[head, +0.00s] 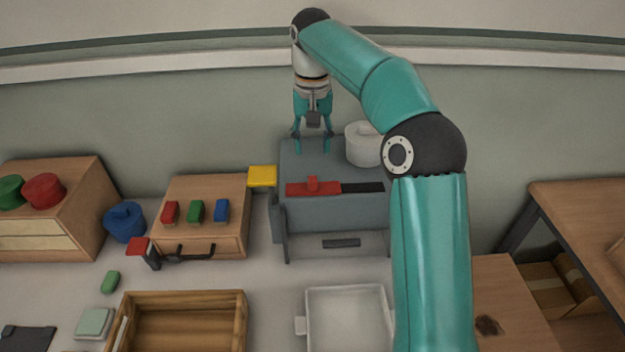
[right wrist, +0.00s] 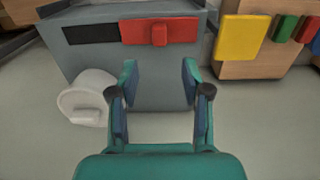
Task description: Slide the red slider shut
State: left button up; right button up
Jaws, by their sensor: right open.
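The red slider (head: 313,187) is a flat red plate with a small raised red knob, on the grey box (head: 335,215). It lies at the left part of its track in the head view, with a dark strip (head: 362,188) bare to its right. The right wrist view shows the slider (right wrist: 180,31) from the opposite side, with the dark strip (right wrist: 91,34) on the left. My right gripper (head: 312,143) is open and empty, pointing down at the back of the box, behind the slider and apart from it. Its fingers (right wrist: 160,80) show in the wrist view. My left gripper is out of view.
A white round pot (head: 362,145) stands close right of my right gripper. A yellow block (head: 262,177) is left of the box. A wooden drawer unit (head: 205,245) with coloured blocks stands further left. A white tray (head: 347,320) lies in front. My right forearm hides the box's right side.

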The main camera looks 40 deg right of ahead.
aim_at(313, 179)
notch_tip(313, 179, down, 10)
jog(key=shift+s+r+b, duration=0.1)
jog(key=shift+r+b, duration=0.1)
jog(key=shift+b, duration=0.1)
grip_shut()
dwell(0.4)
